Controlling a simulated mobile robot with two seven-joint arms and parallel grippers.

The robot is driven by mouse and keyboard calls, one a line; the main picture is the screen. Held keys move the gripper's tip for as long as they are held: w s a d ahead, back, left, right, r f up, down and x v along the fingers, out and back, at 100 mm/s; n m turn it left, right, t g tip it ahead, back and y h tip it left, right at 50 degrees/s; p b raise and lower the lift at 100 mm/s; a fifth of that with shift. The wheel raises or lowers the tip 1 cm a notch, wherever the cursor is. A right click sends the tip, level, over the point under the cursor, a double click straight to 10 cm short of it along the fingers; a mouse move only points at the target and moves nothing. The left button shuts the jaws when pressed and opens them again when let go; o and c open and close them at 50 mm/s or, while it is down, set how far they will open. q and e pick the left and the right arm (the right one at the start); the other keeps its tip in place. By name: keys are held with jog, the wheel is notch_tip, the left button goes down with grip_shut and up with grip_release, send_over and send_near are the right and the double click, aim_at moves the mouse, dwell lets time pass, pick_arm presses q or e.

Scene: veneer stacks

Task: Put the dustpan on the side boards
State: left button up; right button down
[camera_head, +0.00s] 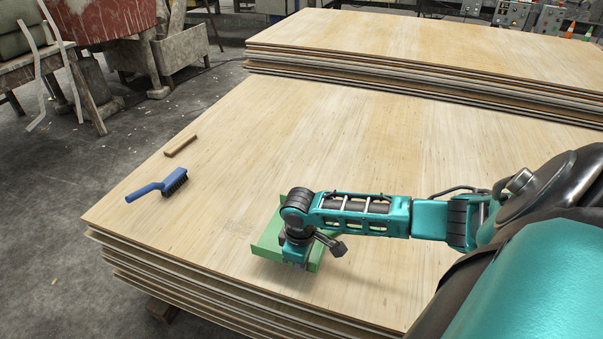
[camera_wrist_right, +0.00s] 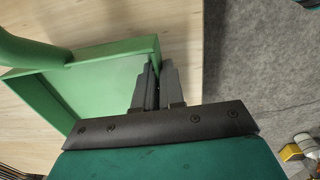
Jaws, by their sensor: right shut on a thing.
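The green dustpan (camera_head: 266,238) is at the near edge of the front board stack (camera_head: 330,135), partly hidden behind my right arm. My right gripper (camera_head: 298,262) is at its near right side. In the right wrist view, my right gripper's fingers (camera_wrist_right: 157,88) are shut on the side wall of the dustpan (camera_wrist_right: 105,88), whose green handle reaches to the upper left. I cannot tell whether the dustpan touches the boards or hangs just above them. A second board stack (camera_head: 430,42) lies behind the front one. My left gripper is not in view.
A blue-handled brush (camera_head: 160,187) and a small wooden block (camera_head: 181,146) lie on the left part of the front stack. The middle of that stack and the top of the rear stack are clear. Grey floor (camera_head: 60,200) lies to the left.

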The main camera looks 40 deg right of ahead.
notch_tip(320, 180, down, 4)
jog(key=shift+f+b, duration=0.1)
jog(key=shift+b, duration=0.65)
jog(key=c, duration=1.7)
grip_release()
jog(key=o, duration=0.5)
jog(key=shift+c, duration=0.2)
